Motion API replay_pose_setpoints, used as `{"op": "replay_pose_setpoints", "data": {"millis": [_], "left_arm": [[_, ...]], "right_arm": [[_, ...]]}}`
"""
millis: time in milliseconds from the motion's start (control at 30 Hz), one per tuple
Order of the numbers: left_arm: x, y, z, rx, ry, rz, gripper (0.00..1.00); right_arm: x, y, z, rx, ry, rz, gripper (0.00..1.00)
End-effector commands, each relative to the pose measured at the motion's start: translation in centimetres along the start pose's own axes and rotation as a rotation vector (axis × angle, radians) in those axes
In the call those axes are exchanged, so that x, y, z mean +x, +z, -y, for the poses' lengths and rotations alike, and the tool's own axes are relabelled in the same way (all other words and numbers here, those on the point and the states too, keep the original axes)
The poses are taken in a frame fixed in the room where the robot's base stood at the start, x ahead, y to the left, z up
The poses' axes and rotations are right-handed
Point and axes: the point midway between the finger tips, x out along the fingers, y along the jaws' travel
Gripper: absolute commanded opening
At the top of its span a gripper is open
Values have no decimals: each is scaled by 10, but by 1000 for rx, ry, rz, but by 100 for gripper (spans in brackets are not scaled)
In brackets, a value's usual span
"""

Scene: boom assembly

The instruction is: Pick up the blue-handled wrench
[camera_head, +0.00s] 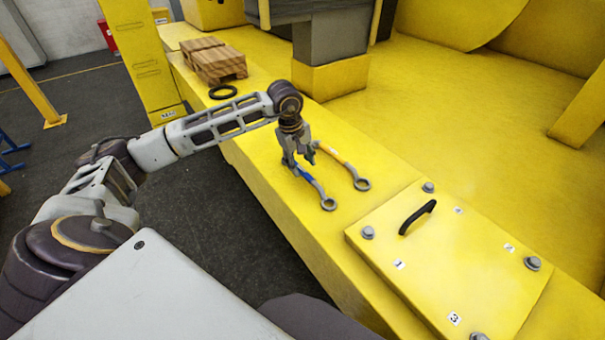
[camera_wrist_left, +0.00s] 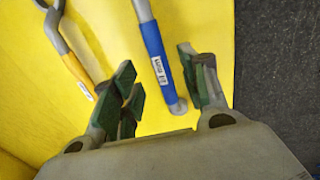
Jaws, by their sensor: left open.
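The blue-handled wrench (camera_head: 312,184) lies on the yellow beam in the head view, its ring end toward the lower right. Its blue handle (camera_wrist_left: 156,50) shows in the left wrist view, between the open fingers. My left gripper (camera_head: 299,163) is open above the handle; in the wrist view its green-padded fingers (camera_wrist_left: 163,88) stand on either side of the handle's end. I cannot tell whether they touch it. An orange-handled wrench (camera_head: 345,167) lies to the right in the head view; it also shows at the left of the wrist view (camera_wrist_left: 72,67). My right gripper is not in view.
A bolted yellow cover plate (camera_head: 462,265) with a black handle (camera_head: 417,217) lies at the right front. A wooden pallet block (camera_head: 214,60) and a black ring (camera_head: 222,92) sit farther back on the beam. A grey post (camera_head: 335,40) stands behind the gripper.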

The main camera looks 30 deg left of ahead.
Motion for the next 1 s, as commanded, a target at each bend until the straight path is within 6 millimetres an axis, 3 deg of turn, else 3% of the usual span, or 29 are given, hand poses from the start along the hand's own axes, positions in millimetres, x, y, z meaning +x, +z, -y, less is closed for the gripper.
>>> {"op": "replay_pose_setpoints", "data": {"millis": [267, 700, 1000], "left_arm": [[5, 0, 0, 0, -1, 1, 44], [47, -1, 0, -1, -1, 2, 44], [52, -2, 1, 0, 0, 0, 44]], "right_arm": [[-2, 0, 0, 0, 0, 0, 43], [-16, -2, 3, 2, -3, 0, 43], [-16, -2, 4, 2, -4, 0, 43]]}}
